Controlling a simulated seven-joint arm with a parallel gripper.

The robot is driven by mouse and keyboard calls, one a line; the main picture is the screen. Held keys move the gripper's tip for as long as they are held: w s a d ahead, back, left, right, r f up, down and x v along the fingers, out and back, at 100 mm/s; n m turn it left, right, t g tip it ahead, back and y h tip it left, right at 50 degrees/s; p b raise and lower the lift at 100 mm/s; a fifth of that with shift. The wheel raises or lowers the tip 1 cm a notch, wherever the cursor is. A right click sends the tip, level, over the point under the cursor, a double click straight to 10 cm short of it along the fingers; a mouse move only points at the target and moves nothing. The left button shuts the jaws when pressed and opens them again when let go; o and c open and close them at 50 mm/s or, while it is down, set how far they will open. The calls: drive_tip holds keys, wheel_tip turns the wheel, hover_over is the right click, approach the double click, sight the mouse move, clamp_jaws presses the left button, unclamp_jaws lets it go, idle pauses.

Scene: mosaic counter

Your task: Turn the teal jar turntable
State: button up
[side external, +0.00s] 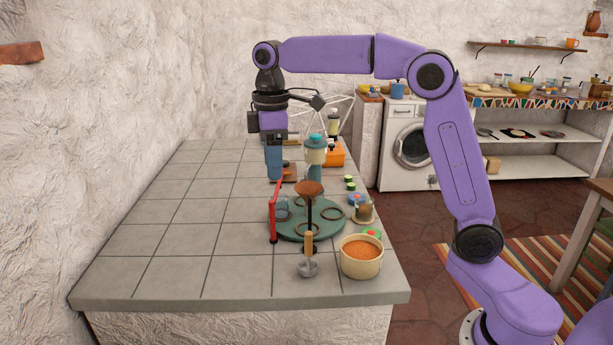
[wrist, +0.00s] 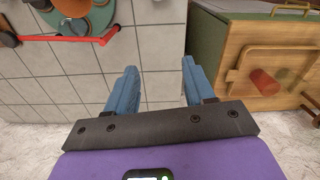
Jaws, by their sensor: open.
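The teal turntable (side external: 322,234), a round disc with dark rings on top, sits on the tiled counter in the side view. A jar-like item (side external: 315,152) with a teal lid shows just behind it; I cannot tell whether it rests on the disc. Part of the turntable shows at the top left of the wrist view (wrist: 101,18). My gripper (side external: 273,165) has blue fingers pointing down, above the counter behind and left of the disc. In the wrist view its fingers (wrist: 158,88) are apart with nothing between them.
A red bar (side external: 273,219) stands at the disc's left edge, and a brown bowl-shaped piece (side external: 309,188) is above the disc. A cream bowl of orange grains (side external: 361,263) stands at front right. An orange box (side external: 334,156) is behind. The counter's left side is clear.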

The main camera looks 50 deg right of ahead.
drive_tip(key=w+d+r, duration=0.2)
drive_tip(key=w+d, duration=0.7)
drive_tip(key=m, duration=0.2)
hover_over(307, 177)
drive_tip(key=shift+a, duration=0.1)
drive_tip(key=shift+f, duration=8.5)
clamp_jaws()
